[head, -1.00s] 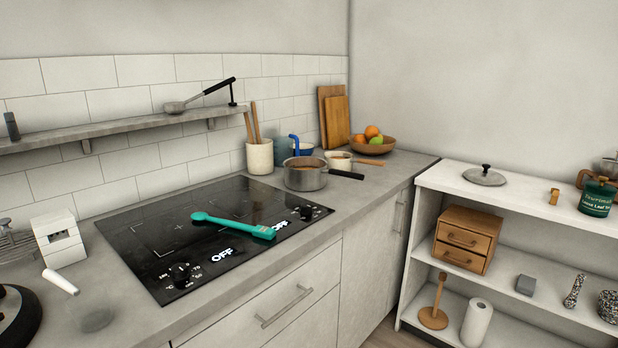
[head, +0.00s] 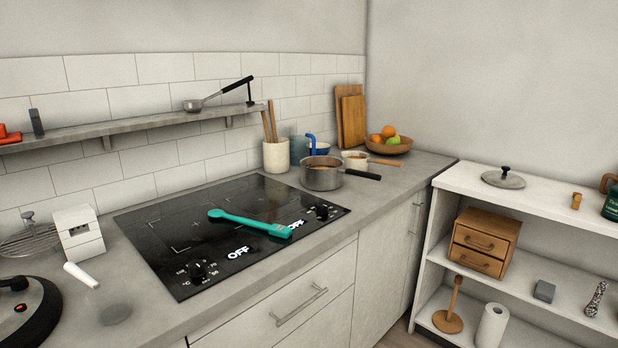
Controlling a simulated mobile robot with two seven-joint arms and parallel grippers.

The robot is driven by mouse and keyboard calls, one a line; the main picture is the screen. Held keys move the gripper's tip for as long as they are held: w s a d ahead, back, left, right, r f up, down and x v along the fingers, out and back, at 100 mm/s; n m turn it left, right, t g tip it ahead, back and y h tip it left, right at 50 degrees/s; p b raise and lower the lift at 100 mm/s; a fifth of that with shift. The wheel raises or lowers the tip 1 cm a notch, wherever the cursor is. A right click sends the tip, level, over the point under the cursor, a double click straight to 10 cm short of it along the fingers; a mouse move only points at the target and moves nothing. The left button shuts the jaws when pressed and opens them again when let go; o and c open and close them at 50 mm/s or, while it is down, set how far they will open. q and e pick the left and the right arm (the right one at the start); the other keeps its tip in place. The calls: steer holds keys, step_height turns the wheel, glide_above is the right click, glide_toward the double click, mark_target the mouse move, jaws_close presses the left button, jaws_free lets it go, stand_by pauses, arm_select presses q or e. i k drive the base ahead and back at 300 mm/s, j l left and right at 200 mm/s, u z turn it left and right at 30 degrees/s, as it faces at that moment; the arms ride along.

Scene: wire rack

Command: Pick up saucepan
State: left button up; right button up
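A grey metal saucepan (head: 321,177) with a black handle stands upright on the counter, just past the far right corner of the cooktop. Its handle points right, and something brown shows inside it. A blue utensil handle (head: 311,143) rises at its back rim; I cannot tell whether it rests in the pan. A smaller pale pan (head: 354,163) with a wooden handle stands behind it to the right. Another small pan with a black handle (head: 205,102) is on the wall shelf. Neither of my grippers is in view.
A black cooktop (head: 170,235) bears a teal utensil (head: 250,221). A white shelf unit (head: 560,215) stands right. Bare counter (head: 400,190) lies right of the saucepan.

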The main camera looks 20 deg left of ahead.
mark_target(319, 173)
steer(key=i+l+u, duration=0.1)
steer(key=u, duration=0.4)
steer(key=i+l+u, duration=0.2)
steer(key=u, duration=0.3)
steer(key=i+l+u, duration=0.45)
steer(key=l, duration=0.25)
steer(key=l+u, duration=0.1)
steer(key=l, duration=0.25)
steer(key=i+l+u, duration=0.15)
steer(key=l, duration=0.25)
steer(key=i+l, duration=0.1)
steer(key=l, duration=0.3)
steer(key=i+l, duration=0.1)
steer(key=l, duration=0.7)
steer(key=i+l, duration=0.15)
steer(key=l, duration=0.25)
steer(key=u, duration=0.05)
